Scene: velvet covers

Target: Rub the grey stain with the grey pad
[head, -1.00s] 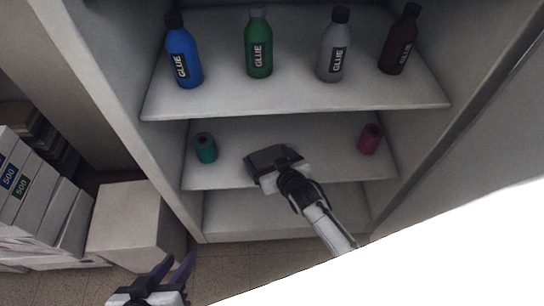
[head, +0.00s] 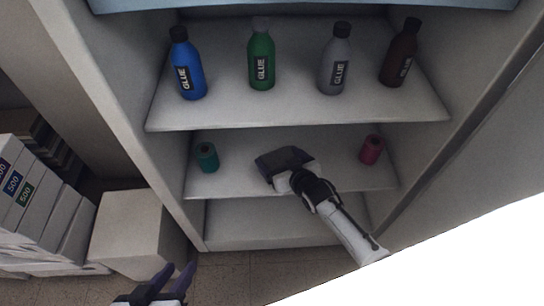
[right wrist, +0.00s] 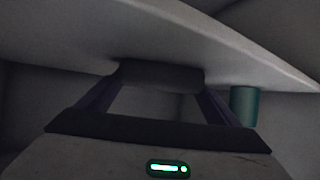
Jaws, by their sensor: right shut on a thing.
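My right gripper (head: 285,163) is over the middle shelf of the cabinet, between a teal spool and a pink spool. It is shut on the grey pad (right wrist: 160,75), a dark grey block between its fingers in the right wrist view. There the pad is close against the pale shelf surface; I cannot tell if it presses on it. The grey stain is not visible in either view; the pad and gripper may hide it. My left gripper (head: 170,283) is low at the left, outside the cabinet, its fingers apart and empty.
The teal spool (head: 207,157) and pink spool (head: 372,149) stand on the middle shelf (head: 235,183). Above are blue (head: 186,65), green (head: 262,55), grey (head: 334,60) and brown (head: 400,55) glue bottles. A white box (head: 135,232) stands at lower left.

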